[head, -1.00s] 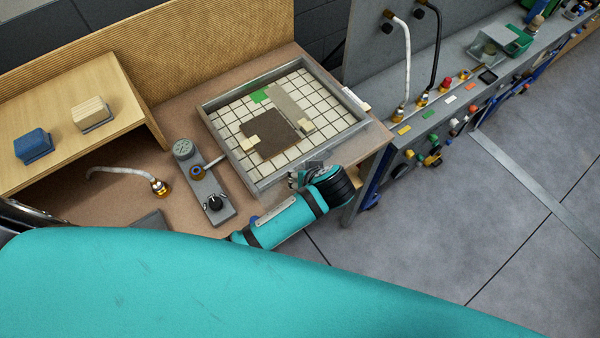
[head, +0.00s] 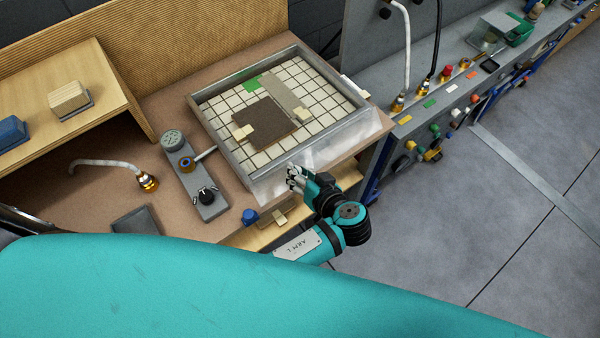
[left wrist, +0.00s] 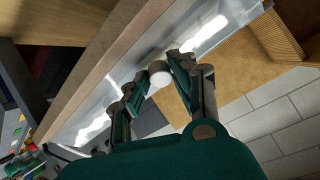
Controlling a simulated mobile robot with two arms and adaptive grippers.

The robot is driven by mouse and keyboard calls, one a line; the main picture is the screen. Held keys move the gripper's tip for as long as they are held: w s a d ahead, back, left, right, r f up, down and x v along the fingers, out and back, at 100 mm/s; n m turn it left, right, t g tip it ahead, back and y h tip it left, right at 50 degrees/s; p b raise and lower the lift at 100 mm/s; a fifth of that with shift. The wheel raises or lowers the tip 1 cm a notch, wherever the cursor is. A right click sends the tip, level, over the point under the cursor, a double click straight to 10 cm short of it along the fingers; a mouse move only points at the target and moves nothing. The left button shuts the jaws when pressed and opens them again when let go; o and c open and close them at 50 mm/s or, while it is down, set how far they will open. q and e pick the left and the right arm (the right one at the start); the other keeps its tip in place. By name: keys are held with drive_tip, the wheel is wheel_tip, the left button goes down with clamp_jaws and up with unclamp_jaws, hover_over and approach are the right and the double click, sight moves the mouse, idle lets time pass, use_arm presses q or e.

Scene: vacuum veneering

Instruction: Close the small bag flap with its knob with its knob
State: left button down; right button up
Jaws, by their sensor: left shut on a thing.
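A shallow grey-rimmed frame (head: 240,168) on the bench holds a white gridded bed. Clear, shiny bag film (head: 330,148) hangs along its front side; I take this for the flap, but its edges are hard to make out. My left gripper (head: 294,178) is at that front side, with its fingers at the film. In the left wrist view, a white round knob (left wrist: 159,72) sits between the fingertips of my left gripper (left wrist: 155,84), and the clear film (left wrist: 207,32) lies behind. The gripper is shut on the knob. The knob is hidden in the head view. My right gripper is not in view.
A brown veneer piece (head: 265,124) lies on the bed with small pale blocks. A grey control box (head: 190,175) and a white hose (head: 105,163) are to the left. A wooden shelf (head: 110,100) stands at the back left. Open floor (head: 480,220) lies right.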

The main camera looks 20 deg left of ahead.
use_arm(q)
drive_tip(key=c, duration=1.1)
unclamp_jaws()
drive_tip(key=shift+f, duration=0.1)
wheel_tip(320, 180, up, 10)
